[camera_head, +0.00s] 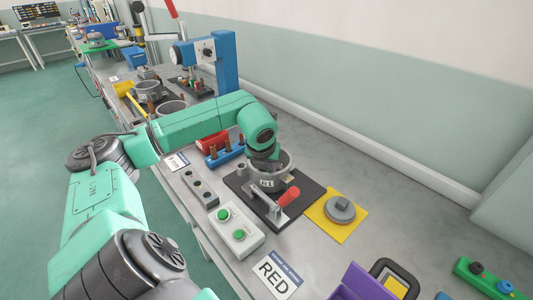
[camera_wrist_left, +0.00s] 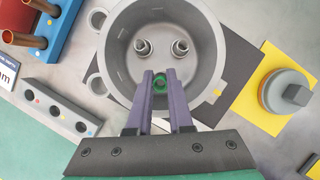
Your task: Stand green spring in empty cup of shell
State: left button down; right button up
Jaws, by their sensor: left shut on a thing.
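The shell is a round grey pot (camera_head: 287,162) on a black plate; it also shows in the left wrist view (camera_wrist_left: 212,50). On its floor I see two small metal cups or coils, one at left (camera_wrist_left: 142,47) and one at right (camera_wrist_left: 180,47). My left gripper (camera_wrist_left: 160,82) points down into the shell's opening and is shut on the green spring (camera_wrist_left: 160,86), seen end-on between the purple fingertips. The spring appears over the near part of the shell's interior; the fingers hide the floor beneath it. I cannot tell whether it touches anything. My right gripper is not in view.
A red-handled clamp (camera_head: 288,197) stands in front of the shell. A grey lid (camera_head: 340,209) lies on a yellow mat at right. A button box (camera_head: 234,232) is at the front, and a blue rack (camera_head: 224,155) with copper tubes is at left.

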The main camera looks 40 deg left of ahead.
pick_arm(q)
jog(key=shift+f+b, duration=0.7)
jog(key=shift+f, duration=0.1)
jog(key=c, duration=0.7)
grip_release()
jog(key=shift+c, duration=0.2)
jog(key=shift+f, duration=0.1)
jog(key=b+v, duration=0.1)
jog(key=v, duration=0.4)
jog(key=shift+w, duration=0.1)
jog(key=p+v, duration=0.1)
jog(key=v, duration=0.8)
jog(key=shift+r+p, duration=0.4)
jog(key=shift+r, duration=0.1)
